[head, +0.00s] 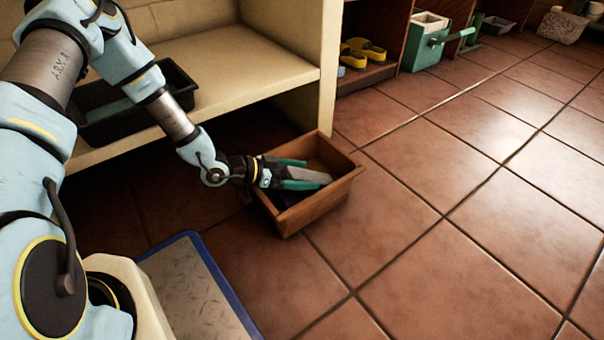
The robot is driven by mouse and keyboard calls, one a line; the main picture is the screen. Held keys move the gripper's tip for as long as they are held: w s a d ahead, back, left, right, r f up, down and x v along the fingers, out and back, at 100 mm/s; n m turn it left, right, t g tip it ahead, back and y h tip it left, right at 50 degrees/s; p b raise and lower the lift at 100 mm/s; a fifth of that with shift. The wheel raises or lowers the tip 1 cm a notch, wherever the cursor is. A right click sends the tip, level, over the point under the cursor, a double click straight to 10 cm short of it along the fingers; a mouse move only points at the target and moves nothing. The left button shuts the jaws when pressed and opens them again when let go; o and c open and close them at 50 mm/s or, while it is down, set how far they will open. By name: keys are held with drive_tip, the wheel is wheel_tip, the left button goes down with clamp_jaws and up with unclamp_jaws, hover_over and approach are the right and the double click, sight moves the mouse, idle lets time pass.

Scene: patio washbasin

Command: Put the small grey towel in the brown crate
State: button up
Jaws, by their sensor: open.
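The brown crate (322,208) stands on the tiled floor, beside the front edge of the cream bench. My gripper (314,173) reaches into it from the left, with its green fingers apart over and partly inside the crate. A small grey patch (309,175) shows between the fingers; it looks like the grey towel, but I cannot tell for sure, nor whether it rests on the crate's floor. A dark bluish patch shows low in the crate beside the lower finger. My gripper hides much of the crate's inside.
A black tray (181,84) sits on the cream bench (230,70) behind my arm. A blue-edged grey mat (190,285) lies at lower left. Yellow shoes (362,50) and a green box (424,52) stand at the back. The tiled floor to the right is clear.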

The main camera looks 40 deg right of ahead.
drive_tip(key=shift+f+b, duration=0.15)
drive_tip(key=shift+b, duration=0.15)
drive_tip(key=p+v, duration=0.6)
drive_tip(key=v, duration=0.4)
drive_tip(key=shift+w+d, duration=0.1)
drive_tip(key=shift+w+a, duration=0.15)
drive_tip(key=shift+a, duration=0.35)
